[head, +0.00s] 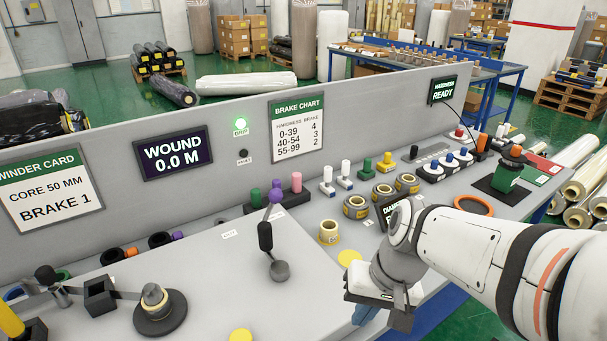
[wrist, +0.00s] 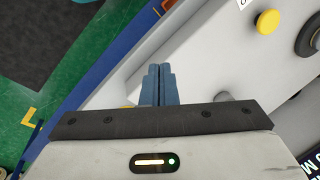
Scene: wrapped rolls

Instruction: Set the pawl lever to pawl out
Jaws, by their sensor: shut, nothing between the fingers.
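A lever (head: 265,237) with a black grip stands on a grey round pivot on the light grey panel, in the middle of the head view. A purple ball shows at its upper end. I take it to be the pawl lever. Small white labels (head: 229,234) lie behind it, too small to read. My gripper (head: 366,314) is to the right of the lever and apart from it, near the front edge of the bench. In the wrist view its blue fingers (wrist: 158,85) are together with nothing between them. The lever cannot be made out for certain in the wrist view.
A yellow disc (head: 349,257) and a small roll (head: 330,232) lie between lever and arm. A dark spindle (head: 160,310) stands left on the panel. Pegs and rolls line the back. A wound display (head: 173,153) and brake chart (head: 297,128) hang on the upright board.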

